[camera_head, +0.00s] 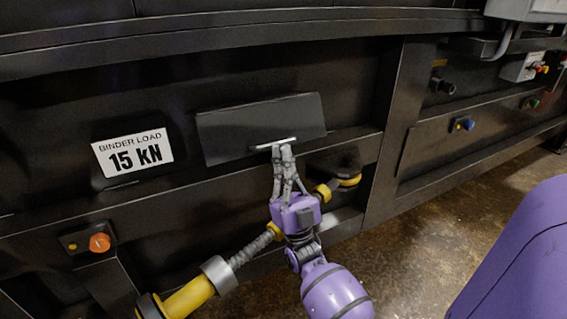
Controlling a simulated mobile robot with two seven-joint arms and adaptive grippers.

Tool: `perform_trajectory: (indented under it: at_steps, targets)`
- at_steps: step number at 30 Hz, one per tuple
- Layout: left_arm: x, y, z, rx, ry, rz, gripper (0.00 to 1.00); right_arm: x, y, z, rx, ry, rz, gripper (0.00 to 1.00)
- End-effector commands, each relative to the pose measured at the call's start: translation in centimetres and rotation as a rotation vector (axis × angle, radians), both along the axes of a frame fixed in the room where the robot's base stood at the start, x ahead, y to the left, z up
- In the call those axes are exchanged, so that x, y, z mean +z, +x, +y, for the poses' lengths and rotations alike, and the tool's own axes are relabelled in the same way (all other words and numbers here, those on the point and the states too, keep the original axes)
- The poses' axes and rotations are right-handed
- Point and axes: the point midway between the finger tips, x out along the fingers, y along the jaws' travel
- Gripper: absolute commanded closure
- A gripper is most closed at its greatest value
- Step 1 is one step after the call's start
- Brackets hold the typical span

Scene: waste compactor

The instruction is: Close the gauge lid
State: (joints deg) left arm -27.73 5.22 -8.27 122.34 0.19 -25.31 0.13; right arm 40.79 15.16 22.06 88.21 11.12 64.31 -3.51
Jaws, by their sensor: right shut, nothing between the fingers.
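The gauge lid is a dark, flat rectangular panel (240,130) on the black machine front, a little right of the "BINDER LOAD 15 kN" label. A thin, pale bar handle (273,144) runs along its lower edge. The lid looks lowered against the front; I cannot tell whether it is fully flush. No gauge shows. My right gripper (283,148) points up at the lid, with its grey fingers together and empty. The fingertips are at the bar handle, touching or very close, and hide part of it. My left gripper is not in view.
The white label (132,153) is left of the lid. An orange button (99,242) is at lower left. A yellow-and-grey rod (188,297) passes beside my right wrist. Open floor (425,240) lies at lower right.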

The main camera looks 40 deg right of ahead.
Motion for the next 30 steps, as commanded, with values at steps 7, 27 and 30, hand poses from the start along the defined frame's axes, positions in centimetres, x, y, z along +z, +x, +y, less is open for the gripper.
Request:
perform_trajectory:
  at_steps: [7, 27, 30]
  targets:
    - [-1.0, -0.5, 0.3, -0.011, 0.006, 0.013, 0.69, -0.6, 0.3, -0.1, 0.0, 0.0, 0.001, 1.0]
    - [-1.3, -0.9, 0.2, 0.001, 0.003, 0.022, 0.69, -1.8, -0.4, 0.1, -0.001, 0.0, 0.003, 1.0]
    - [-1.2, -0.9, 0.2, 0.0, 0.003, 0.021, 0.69, -1.7, -2.4, 0.5, -0.001, 0.0, 0.002, 1.0]
